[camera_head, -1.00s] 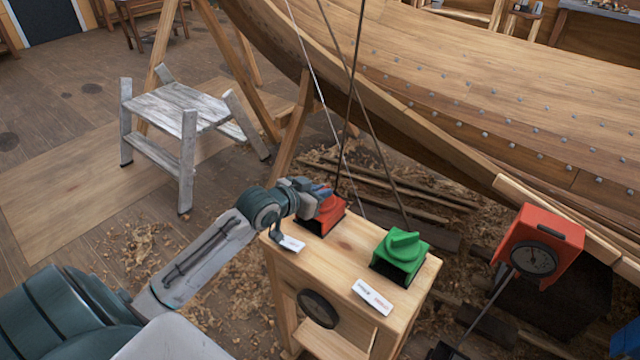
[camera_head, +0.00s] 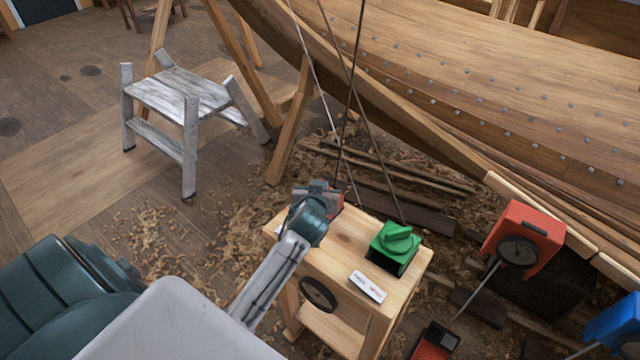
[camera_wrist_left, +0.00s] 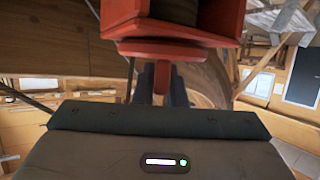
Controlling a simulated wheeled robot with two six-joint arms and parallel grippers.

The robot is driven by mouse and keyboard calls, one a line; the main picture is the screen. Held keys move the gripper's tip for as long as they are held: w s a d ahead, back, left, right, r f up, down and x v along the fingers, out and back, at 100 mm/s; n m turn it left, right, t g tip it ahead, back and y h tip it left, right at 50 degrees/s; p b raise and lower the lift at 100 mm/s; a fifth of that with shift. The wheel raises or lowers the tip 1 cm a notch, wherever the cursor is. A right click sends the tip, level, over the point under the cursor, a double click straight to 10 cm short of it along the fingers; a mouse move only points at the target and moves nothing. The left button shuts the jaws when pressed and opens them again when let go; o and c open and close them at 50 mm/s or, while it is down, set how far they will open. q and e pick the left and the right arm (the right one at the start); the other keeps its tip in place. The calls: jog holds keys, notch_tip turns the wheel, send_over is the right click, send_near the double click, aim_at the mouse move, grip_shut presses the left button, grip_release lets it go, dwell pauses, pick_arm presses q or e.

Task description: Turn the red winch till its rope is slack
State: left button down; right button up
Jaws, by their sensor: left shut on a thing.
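The red winch (camera_head: 336,198) sits on the left part of the wooden stand, mostly hidden behind my left wrist. In the left wrist view its red body (camera_wrist_left: 175,46) fills the top middle, with a red tab hanging down. My left gripper (camera_head: 322,187) is shut on the red winch's handle; its dark fingers (camera_wrist_left: 163,84) are around the tab in the left wrist view. A dark rope (camera_head: 345,130) rises from the red winch towards the hull and looks straight. My right gripper is not in view.
A green winch (camera_head: 396,241) stands to the right on the wooden stand (camera_head: 345,238), near a white label (camera_head: 367,287). A red box with a dial (camera_head: 520,245) is farther right. A grey step stool (camera_head: 180,98) stands left; the hull (camera_head: 450,95) rises behind.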

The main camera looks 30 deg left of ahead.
pick_arm(q)
jog(key=shift+n+g+y+b, duration=0.6)
jog(key=shift+n+y, duration=0.5)
jog(key=shift+y, duration=0.1)
jog(key=shift+n+g+y, duration=0.3)
jog(key=shift+n+y, duration=0.1)
jog(key=c, duration=1.5)
grip_release()
jog(key=shift+p+v, duration=1.7)
jog(key=shift+v, duration=3.7)
